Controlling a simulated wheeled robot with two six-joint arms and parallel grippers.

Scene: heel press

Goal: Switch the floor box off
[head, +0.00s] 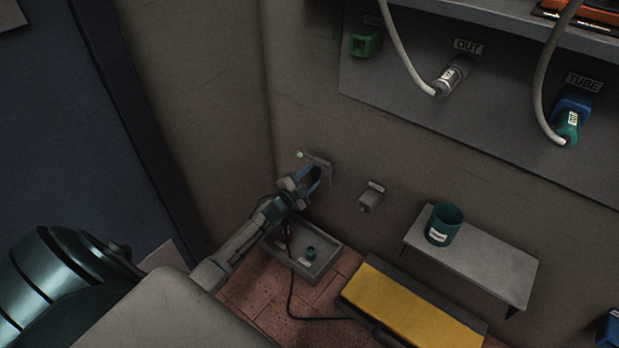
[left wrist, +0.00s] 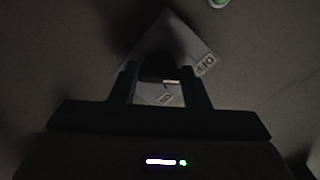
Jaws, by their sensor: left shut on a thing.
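A pale switch plate (head: 322,162) is on the wall low in the corner. In the left wrist view the plate (left wrist: 150,42) shows turned at an angle, with an OFF label (left wrist: 207,65) at its right and a second small label (left wrist: 165,98) lower down. A dark handle (left wrist: 158,68) stands out from it. My left gripper (head: 304,178) is at the plate, its fingers on both sides of the handle and shut on it. In the left wrist view the fingers (left wrist: 160,84) partly hide the plate. My right gripper is out of view.
Below stands a grey tray (head: 325,262) holding a small teal piece (head: 310,253). A yellow-topped box (head: 410,308) and a dark cable (head: 292,300) lie on the tiled floor. A grey shelf (head: 480,262) bears a green cup (head: 444,222). A small wall fitting (head: 370,199) is right of the plate.

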